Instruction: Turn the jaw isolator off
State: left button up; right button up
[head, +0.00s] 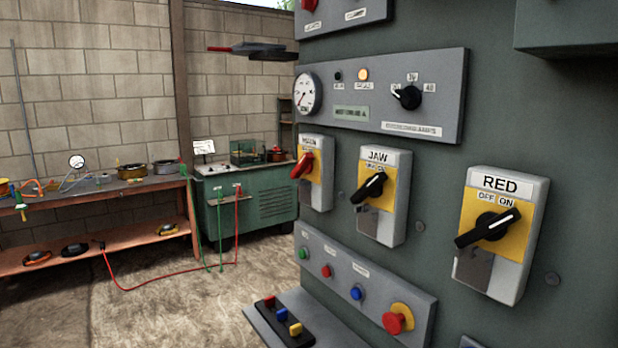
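The jaw isolator (393,213) is a grey box with a yellow plate on the green panel, in the middle of the head view. Its label reads JAW, with OFF and ON marks below that are partly covered by the handle. Its black handle (371,187) is tilted, with the white-marked end up and to the right, toward the ON side. A grey tab hangs below the handle. Neither of my grippers is in view, and nothing touches the handle.
The MAIN isolator (317,194) with a red handle is left of it; the RED isolator (512,232) is right. A gauge panel (440,88) is above. A button strip (340,273) with a red mushroom button (397,319) protrudes below. A workbench (108,190) and green cabinet (262,215) stand behind.

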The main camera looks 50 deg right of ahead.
aim_at(373, 187)
jog(key=i+j+z, duration=0.1)
jog(key=i+z, duration=0.4)
jog(key=i+j+z, duration=0.3)
jog(key=i+z, duration=0.2)
jog(key=i+j+z, duration=0.5)
jog(key=k+l, duration=0.05)
jog(key=k, duration=0.05)
